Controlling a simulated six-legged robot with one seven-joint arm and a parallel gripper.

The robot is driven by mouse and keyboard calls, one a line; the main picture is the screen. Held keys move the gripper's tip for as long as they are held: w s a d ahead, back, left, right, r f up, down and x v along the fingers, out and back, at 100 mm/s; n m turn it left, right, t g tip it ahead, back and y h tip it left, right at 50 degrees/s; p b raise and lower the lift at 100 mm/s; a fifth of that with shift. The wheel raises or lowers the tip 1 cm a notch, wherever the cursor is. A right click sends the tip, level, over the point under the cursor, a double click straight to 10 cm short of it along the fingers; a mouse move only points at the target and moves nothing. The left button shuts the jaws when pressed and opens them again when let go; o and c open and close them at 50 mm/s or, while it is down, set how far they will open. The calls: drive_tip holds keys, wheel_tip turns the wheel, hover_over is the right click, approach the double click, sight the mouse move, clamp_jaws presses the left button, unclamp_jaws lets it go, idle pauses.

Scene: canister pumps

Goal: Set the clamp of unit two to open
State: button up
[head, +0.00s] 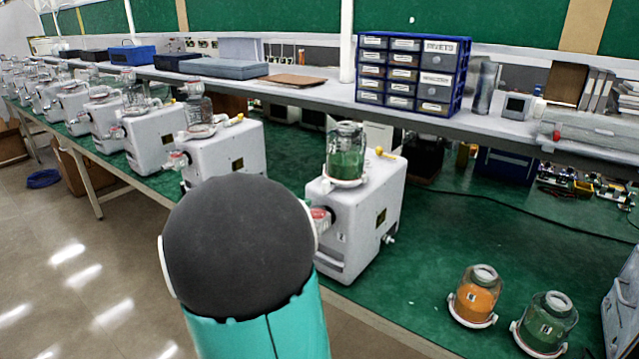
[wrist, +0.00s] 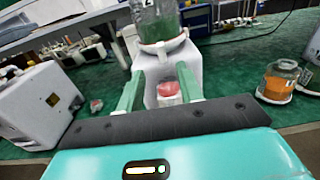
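The nearest white pump unit (head: 352,222) stands on the green bench top and carries a jar of green contents (head: 345,152). In the wrist view the jar (wrist: 155,20) bears a mark that looks like a 2. A white ring (head: 345,182) circles the jar's base; it also shows in the wrist view (wrist: 163,46), with a small tab at its front. I cannot tell the clamp's setting. My gripper (wrist: 158,82) is open, its two green fingers apart in front of the unit. A red-faced knob (wrist: 168,89) shows between them, apparently untouched. My arm hides the gripper in the head view.
A second white unit (head: 222,150) stands to the left, with several more behind it. A loose orange jar (head: 475,297) and a green jar (head: 545,322) stand on the bench at right. A shelf with a blue drawer cabinet (head: 411,72) runs behind.

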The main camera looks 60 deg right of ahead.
sight(323, 184)
drive_tip(key=d, duration=0.4)
drive_tip(key=s+d, duration=0.1)
drive_tip(key=d, duration=0.3)
drive_tip(key=s+d, duration=0.1)
drive_tip(key=d, duration=0.3)
drive_tip(key=shift+s+d, duration=0.2)
clamp_jaws()
